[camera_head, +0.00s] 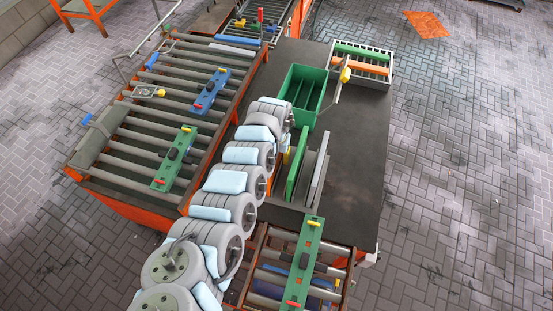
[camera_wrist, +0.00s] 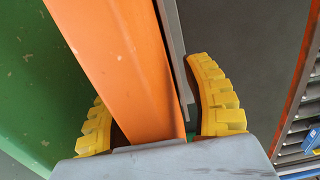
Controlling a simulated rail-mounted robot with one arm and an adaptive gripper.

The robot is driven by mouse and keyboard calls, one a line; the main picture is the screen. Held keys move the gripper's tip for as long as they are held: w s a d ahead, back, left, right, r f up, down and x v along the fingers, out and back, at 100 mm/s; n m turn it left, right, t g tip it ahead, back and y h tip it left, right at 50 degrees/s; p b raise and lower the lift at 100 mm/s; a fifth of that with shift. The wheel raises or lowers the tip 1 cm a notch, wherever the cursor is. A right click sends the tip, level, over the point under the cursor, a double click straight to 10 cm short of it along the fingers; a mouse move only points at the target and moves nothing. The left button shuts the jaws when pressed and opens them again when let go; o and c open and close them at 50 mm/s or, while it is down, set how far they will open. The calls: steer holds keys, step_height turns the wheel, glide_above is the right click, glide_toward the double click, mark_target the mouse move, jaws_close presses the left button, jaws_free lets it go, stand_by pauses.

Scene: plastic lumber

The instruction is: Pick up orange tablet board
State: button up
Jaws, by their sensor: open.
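The orange board (camera_wrist: 120,60) stretches through the wrist view from the top to the gripper body. My gripper (camera_wrist: 150,82) is open, with one yellow ribbed finger on each side of the board. I cannot tell whether the fingers touch it. A thin grey plate (camera_wrist: 176,45) stands along the board's right side, inside the right finger. A green surface (camera_wrist: 45,75) fills the left. In the head view my arm hides most of the gripper, and only a bit of yellow (camera_head: 286,156) shows.
A green board (camera_head: 299,172) and a grey board (camera_head: 320,178) stand upright on the dark table (camera_head: 365,130). A green crate (camera_head: 302,92) and a white rack (camera_head: 388,75) with green and orange bars stand behind. Roller conveyors (camera_head: 190,60) lie to the left. The table's right side is clear.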

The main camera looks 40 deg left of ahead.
jaws_close()
steer(key=shift+r, duration=0.1)
stand_by(0.4)
